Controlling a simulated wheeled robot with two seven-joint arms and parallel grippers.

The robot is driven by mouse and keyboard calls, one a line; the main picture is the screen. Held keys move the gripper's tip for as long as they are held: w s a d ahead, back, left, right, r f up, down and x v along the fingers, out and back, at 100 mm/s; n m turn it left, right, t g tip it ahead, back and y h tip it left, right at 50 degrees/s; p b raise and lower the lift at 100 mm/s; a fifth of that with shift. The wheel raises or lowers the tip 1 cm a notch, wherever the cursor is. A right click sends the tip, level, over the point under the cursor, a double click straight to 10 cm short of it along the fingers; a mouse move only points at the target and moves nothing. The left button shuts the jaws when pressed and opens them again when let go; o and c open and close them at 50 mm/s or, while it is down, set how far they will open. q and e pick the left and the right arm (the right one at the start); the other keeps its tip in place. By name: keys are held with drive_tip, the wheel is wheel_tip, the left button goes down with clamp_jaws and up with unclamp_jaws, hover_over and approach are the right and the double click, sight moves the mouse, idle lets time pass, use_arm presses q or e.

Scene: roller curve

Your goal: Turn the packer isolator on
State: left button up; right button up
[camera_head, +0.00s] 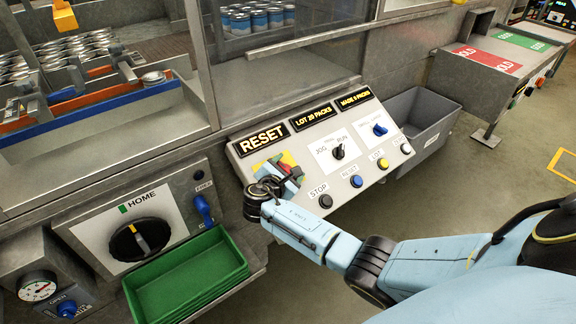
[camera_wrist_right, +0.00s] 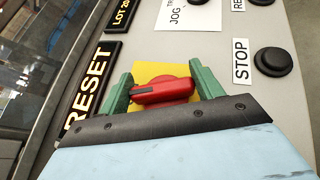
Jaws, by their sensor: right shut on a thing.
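The packer isolator is a red rotary handle (camera_wrist_right: 165,91) on a yellow plate (camera_wrist_right: 155,70), below the RESET display on the sloped panel. In the head view the yellow plate (camera_head: 289,158) shows partly behind my right gripper (camera_head: 279,172), which hides much of the handle. In the right wrist view my right gripper (camera_wrist_right: 163,88) has its green fingers at the two ends of the red handle, shut on it. There the handle lies across the picture between the fingers. My left gripper is not in view.
The panel (camera_head: 325,185) also carries a black STOP button (camera_head: 325,201), a blue RESET button (camera_head: 356,181), a black JOG/RUN selector (camera_head: 338,152) and a blue switch (camera_head: 380,129). A green tray (camera_head: 240,268) sits below left; a grey bin (camera_head: 437,108) stands right.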

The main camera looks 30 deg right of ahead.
drive_tip(key=shift+m+g, duration=1.9)
drive_tip(key=shift+s, duration=0.1)
drive_tip(key=o, duration=1)
drive_tip(key=shift+d, duration=0.1)
drive_tip(key=p+v, duration=0.2)
drive_tip(key=v, duration=1.1)
drive_tip(key=shift+a+r, duration=0.1)
drive_tip(key=shift+a, duration=0.15)
